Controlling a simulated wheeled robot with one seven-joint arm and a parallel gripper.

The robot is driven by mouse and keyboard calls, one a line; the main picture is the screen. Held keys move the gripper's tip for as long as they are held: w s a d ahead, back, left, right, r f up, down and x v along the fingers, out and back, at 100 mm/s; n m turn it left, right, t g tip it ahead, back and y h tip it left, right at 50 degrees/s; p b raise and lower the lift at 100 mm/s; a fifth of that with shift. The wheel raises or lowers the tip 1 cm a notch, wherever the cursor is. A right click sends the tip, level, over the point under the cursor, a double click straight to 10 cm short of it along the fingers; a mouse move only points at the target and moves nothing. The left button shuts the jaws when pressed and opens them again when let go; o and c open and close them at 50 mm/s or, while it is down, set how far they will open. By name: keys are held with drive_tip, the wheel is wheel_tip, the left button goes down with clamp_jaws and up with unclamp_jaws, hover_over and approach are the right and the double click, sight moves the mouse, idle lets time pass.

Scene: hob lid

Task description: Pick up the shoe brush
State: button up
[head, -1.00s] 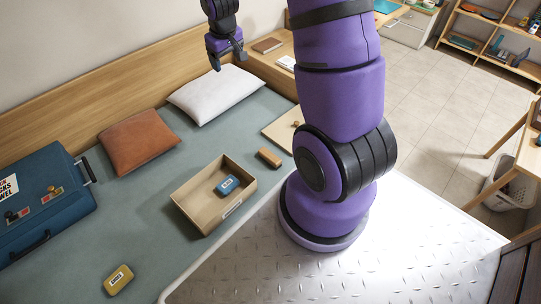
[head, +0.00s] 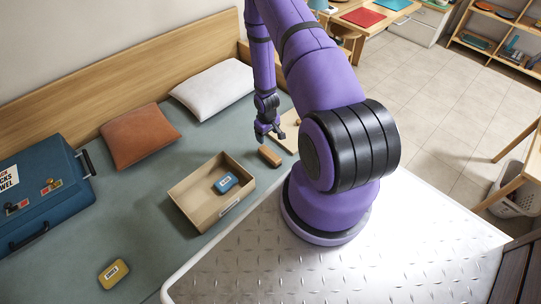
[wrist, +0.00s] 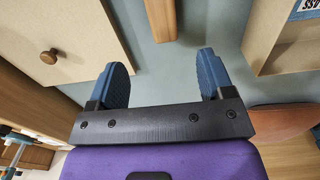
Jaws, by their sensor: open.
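The shoe brush appears to be the small brown wooden block (head: 270,156) lying on the grey-green bed cover, just right of the open wooden box. Its orange-brown end also shows at the top middle of the wrist view (wrist: 160,28). My gripper (head: 268,137) hangs pointing down above and just behind the brush in the head view. In the wrist view its two blue fingers (wrist: 163,78) stand wide apart with nothing between them, and the brush lies ahead of the gap, apart from the fingers.
The open wooden box (head: 193,212) holds a blue labelled block (head: 226,182). A flat board (head: 291,127) with a wooden knob (wrist: 48,57) lies close on the brush's other side. A yellow block (head: 114,273), blue suitcase (head: 45,190), brown cushion (head: 138,137) and white pillow (head: 212,89) lie farther off.

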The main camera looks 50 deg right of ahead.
sight(270, 153)
drive_tip(key=f, duration=0.1)
drive_tip(key=s+f, duration=0.1)
drive_tip(key=f, duration=0.1)
drive_tip(key=shift+s+f, duration=0.2)
drive_tip(key=shift+s, duration=0.2)
drive_tip(key=shift+w+a+f, duration=0.1)
drive_tip(key=shift+f, duration=2.5)
drive_tip(key=shift+w+f, duration=0.1)
drive_tip(key=shift+f, duration=2.5)
drive_tip(key=c, duration=1)
